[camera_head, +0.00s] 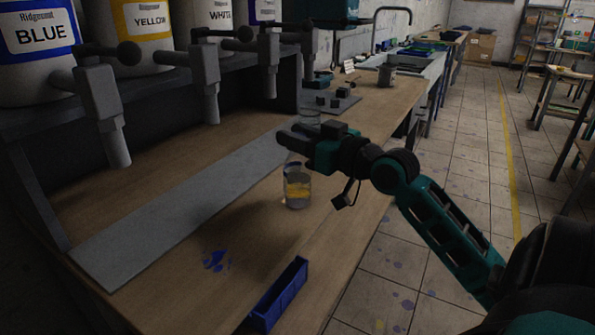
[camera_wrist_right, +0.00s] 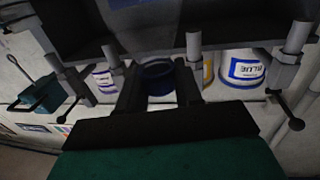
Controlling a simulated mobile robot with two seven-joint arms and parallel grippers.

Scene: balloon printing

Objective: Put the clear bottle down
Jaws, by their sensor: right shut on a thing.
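The clear bottle (camera_head: 297,188) is upright over the wooden table, with a yellow-orange band low in its body. My right gripper (camera_head: 290,142) is shut on its upper part. In the right wrist view the fingers (camera_wrist_right: 160,88) lie on both sides of the bottle, and its clear part (camera_wrist_right: 150,35) reaches toward the top of the picture. I cannot tell whether the bottle's base touches the table. My left gripper is in neither view.
The table (camera_head: 245,215) has a grey strip (camera_head: 185,200), a blue paint splash (camera_head: 214,260) and a blue tray (camera_head: 280,295) near its front edge. Paint containers labelled BLUE (camera_head: 40,45), YELLOW (camera_head: 143,35) and WHITE (camera_head: 210,20) stand on a shelf with taps (camera_head: 105,110) at the left. Bare wood surrounds the bottle's front.

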